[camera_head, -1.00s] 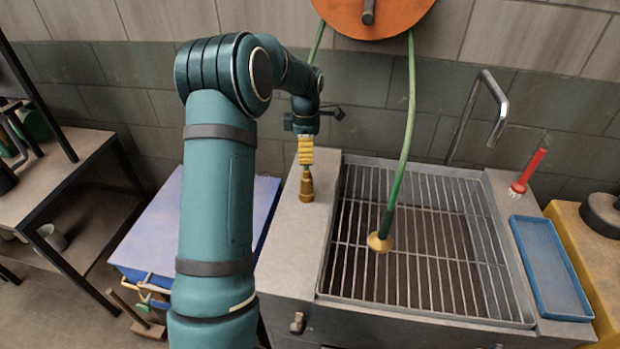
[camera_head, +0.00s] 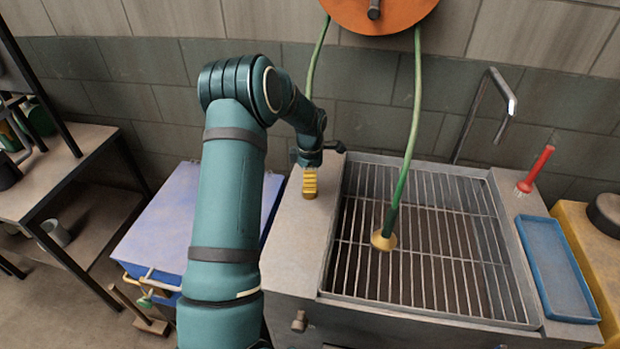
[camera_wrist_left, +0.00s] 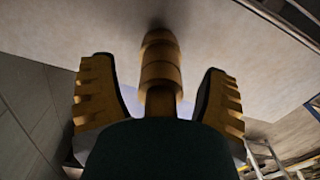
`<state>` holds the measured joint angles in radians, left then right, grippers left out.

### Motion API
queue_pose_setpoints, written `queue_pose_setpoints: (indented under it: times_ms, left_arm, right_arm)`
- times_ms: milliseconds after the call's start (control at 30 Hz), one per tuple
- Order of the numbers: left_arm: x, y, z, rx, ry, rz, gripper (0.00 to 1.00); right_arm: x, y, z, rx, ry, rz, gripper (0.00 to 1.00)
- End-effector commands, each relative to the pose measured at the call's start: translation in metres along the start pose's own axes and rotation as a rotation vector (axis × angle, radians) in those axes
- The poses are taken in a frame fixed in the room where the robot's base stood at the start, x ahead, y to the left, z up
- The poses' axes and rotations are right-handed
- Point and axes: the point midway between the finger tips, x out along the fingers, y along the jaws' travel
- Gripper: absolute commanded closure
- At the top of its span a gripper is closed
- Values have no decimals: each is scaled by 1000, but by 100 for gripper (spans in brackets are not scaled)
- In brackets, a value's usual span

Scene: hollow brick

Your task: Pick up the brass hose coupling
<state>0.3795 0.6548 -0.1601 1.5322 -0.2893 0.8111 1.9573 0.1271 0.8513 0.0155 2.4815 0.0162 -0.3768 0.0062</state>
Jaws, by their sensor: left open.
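The brass hose coupling (camera_wrist_left: 160,65) is a stepped, ringed brass piece. In the left wrist view it stands between the two yellow ribbed fingers of my left gripper (camera_wrist_left: 160,88), with a gap on each side. The left gripper (camera_head: 310,183) is open and points down at the left ledge of the sink in the head view. Its fingers hide the coupling there. My right gripper is not in view.
A green hose (camera_head: 403,170) with a brass end (camera_head: 383,240) hangs over the sink's metal grate (camera_head: 440,260). A bent spout (camera_head: 490,110), red-handled brush (camera_head: 537,168) and blue tray (camera_head: 557,270) are to the right. A blue box (camera_head: 165,220) stands left.

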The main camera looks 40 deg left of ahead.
Motion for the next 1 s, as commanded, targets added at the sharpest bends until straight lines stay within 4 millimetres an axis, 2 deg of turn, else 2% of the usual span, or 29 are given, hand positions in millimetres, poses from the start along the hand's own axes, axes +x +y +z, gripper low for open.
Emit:
queue_pose_setpoints:
  times_ms: [133,167,200,367,400,767,867,1000]
  left_arm:
    - [-1,0,0,0,0,1,25]
    - [-1,0,0,0,0,1,27]
    - [-1,0,0,0,0,1,41]
    - [-1,0,0,0,0,1,98]
    - [-1,0,0,0,0,1,100]
    - [-2,0,0,1,0,1,100]
    - [-8,1,0,1,0,3,100]
    - [-30,1,0,1,-1,5,100]
  right_arm:
    - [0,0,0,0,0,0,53]
    - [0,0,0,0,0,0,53]
    - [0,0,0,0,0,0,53]
    - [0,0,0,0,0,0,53]
    - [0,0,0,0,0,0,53]
    - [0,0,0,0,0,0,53]
    - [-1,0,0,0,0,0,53]
    - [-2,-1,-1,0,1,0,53]
